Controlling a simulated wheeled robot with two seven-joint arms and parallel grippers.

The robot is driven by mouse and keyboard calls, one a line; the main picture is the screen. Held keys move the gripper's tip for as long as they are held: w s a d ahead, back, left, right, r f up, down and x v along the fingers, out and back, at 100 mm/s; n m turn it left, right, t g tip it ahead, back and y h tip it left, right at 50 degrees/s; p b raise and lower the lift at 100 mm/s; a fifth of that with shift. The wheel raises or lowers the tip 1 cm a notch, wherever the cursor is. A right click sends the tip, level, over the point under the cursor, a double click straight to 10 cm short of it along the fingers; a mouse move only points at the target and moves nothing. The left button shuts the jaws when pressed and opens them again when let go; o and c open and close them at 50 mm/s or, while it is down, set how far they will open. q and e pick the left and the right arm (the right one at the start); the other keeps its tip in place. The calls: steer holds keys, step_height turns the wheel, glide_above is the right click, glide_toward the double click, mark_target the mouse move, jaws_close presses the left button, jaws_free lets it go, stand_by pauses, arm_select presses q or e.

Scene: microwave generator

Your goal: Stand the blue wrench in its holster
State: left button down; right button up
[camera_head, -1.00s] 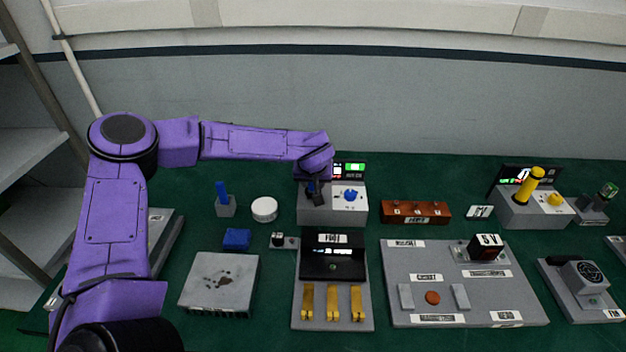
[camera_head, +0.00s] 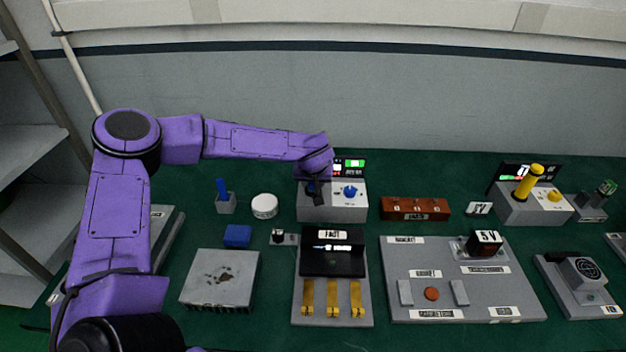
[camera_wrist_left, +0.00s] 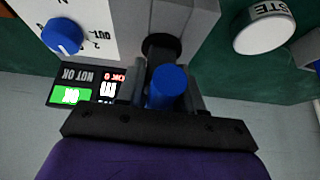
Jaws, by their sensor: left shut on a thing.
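My left gripper (camera_wrist_left: 163,92) is at the left end of a grey station box (camera_head: 334,207) with a blue knob (camera_head: 350,191). It is shut on an upright blue cylindrical handle (camera_wrist_left: 168,84), whose end faces the left wrist camera. A black round socket or collar (camera_wrist_left: 160,45) shows on the box beside the handle; I cannot tell whether the handle is seated in it. A small grey block (camera_head: 226,204) with a blue upright piece (camera_head: 222,188) stands left of the station. I cannot tell for sure which blue piece is the wrench. My right gripper is not in view.
A small screen (camera_head: 349,167) stands behind the station. A brown box (camera_head: 414,208) and a similar yellow-handled station (camera_head: 534,205) stand to the right.

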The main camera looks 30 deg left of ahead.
arm_select(q)
steer(key=shift+f+p, duration=0.1)
steer(key=shift+p, duration=0.3)
steer(key=c, duration=0.6)
jaws_free()
steer(key=shift+c, duration=0.2)
steer(key=b+v, duration=0.1)
steer(key=v, duration=0.9)
steer(key=shift+s, duration=0.1)
